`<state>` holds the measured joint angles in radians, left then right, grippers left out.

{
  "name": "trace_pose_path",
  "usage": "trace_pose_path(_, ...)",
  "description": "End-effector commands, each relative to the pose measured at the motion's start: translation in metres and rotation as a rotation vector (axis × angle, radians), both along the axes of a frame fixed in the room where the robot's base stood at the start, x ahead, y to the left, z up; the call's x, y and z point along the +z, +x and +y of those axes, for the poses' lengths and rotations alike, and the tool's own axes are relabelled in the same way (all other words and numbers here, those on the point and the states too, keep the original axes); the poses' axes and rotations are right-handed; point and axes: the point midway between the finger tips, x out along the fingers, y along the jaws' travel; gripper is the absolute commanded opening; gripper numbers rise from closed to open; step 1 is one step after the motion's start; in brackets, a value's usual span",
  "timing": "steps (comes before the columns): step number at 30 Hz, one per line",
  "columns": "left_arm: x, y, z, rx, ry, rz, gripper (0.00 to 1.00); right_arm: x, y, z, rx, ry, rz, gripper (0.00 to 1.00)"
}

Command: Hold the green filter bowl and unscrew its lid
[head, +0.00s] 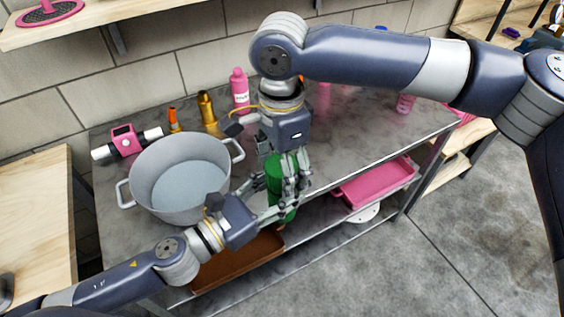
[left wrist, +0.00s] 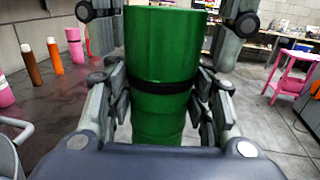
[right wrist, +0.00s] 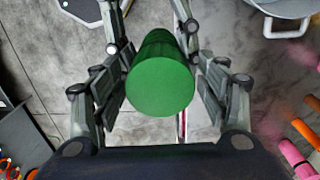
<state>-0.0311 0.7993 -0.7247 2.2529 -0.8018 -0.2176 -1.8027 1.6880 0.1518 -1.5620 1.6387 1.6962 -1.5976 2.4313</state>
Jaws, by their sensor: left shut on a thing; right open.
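A large grey pot (head: 180,175) stands left of the bowl. A pink bottle (head: 239,90), a brass-coloured bottle (head: 207,110) and an orange-topped item (head: 173,120) stand behind. A pink tray (head: 375,183) and brown tray (head: 235,262) lie below. The tabletop's right part is mostly clear.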

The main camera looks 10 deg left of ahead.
Motion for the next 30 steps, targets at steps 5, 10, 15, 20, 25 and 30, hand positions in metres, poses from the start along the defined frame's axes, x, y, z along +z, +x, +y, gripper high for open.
trace_pose_path(5,0.0009,0.0,-0.0001,0.0,-0.001,-0.001,0.0,0.0003,-0.0001,-0.0001,0.0,0.0,0.0,0.41)
trace_pose_path(10,0.001,-0.0001,-0.0002,-0.001,-0.001,-0.001,0.0,0.0004,0.0,0.0,0.0,0.0,0.0,0.21)
trace_pose_path(15,0.0012,0.0,-0.0003,-0.001,-0.002,-0.001,0.0,0.0003,-0.0002,0.0001,0.031,0.0,0.0,0.21)
trace_pose_path(20,0.0011,-0.0002,-0.0004,-0.002,-0.001,-0.001,0.0,-0.0002,-0.0005,-0.0002,0.232,0.002,0.004,0.21)
trace_pose_path(25,0.001,-0.0007,-0.0005,-0.003,-0.001,-0.001,0.0,0.0004,0.0012,-0.0022,0.436,-0.004,0.002,0.21)
trace_pose_path(30,0.0009,-0.0007,-0.0003,-0.003,0.0,-0.003,0.0,0.0005,0.0021,-0.0029,0.426,-0.005,0.0,0.21)
